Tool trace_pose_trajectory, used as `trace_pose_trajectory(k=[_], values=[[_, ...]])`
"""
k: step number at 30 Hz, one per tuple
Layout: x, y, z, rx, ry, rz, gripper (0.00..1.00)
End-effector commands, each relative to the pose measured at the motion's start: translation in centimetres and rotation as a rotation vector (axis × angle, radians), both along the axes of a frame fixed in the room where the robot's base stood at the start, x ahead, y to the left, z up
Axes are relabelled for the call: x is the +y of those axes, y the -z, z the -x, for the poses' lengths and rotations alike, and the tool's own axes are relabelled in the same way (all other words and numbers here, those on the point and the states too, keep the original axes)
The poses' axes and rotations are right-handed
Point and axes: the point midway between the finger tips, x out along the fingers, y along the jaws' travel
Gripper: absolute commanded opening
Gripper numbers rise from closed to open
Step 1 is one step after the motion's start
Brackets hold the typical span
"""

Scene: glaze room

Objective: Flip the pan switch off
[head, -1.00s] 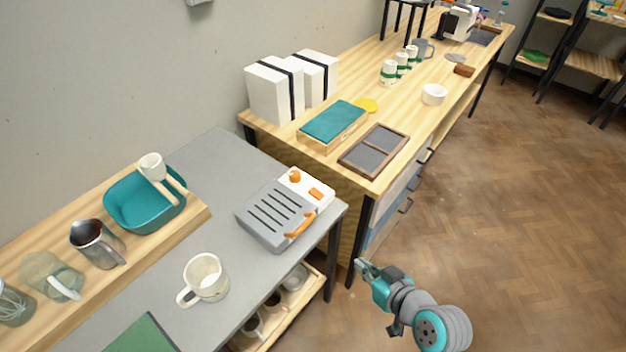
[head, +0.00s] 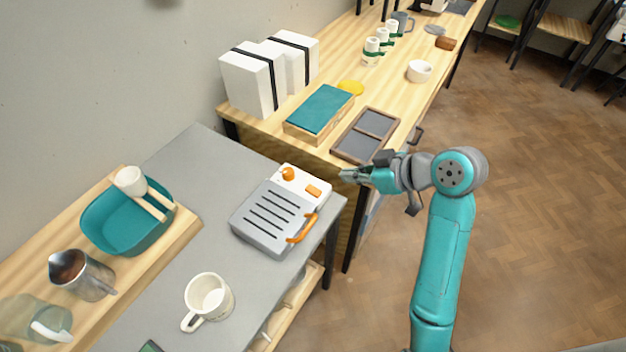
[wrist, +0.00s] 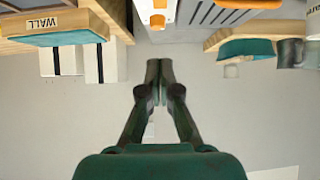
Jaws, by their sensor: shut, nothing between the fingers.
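The pan is a grey, slotted-lid appliance (head: 268,217) with a white control end and an orange handle. It sits near the right end of the grey table. Its control end has a round orange knob (head: 288,174) and a flat orange switch (head: 314,191). In the wrist view the knob (wrist: 157,19) shows at the top, with the switch (wrist: 160,3) cut by the frame edge. I cannot tell the switch's position. My gripper (head: 344,175) is shut and empty, just right of the control end in the head view, apart from the switch. Its closed fingers (wrist: 160,68) show in the wrist view.
A framed slate tray (head: 366,136) and a teal-topped box (head: 319,112) stand on the wooden counter beyond the gripper. A white mug (head: 208,298) and a teal basin (head: 128,222) are on the left.

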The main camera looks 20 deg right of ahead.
Motion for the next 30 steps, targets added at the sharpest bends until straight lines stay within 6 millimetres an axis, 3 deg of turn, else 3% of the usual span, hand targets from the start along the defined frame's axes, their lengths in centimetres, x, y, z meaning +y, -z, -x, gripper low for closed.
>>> trace_pose_trajectory(k=[14,30], values=[[0.2,0.2,-0.3,0.002,-0.005,0.001,0.0],[4.5,5.6,-6.0,0.003,-0.007,0.001,0.0]])
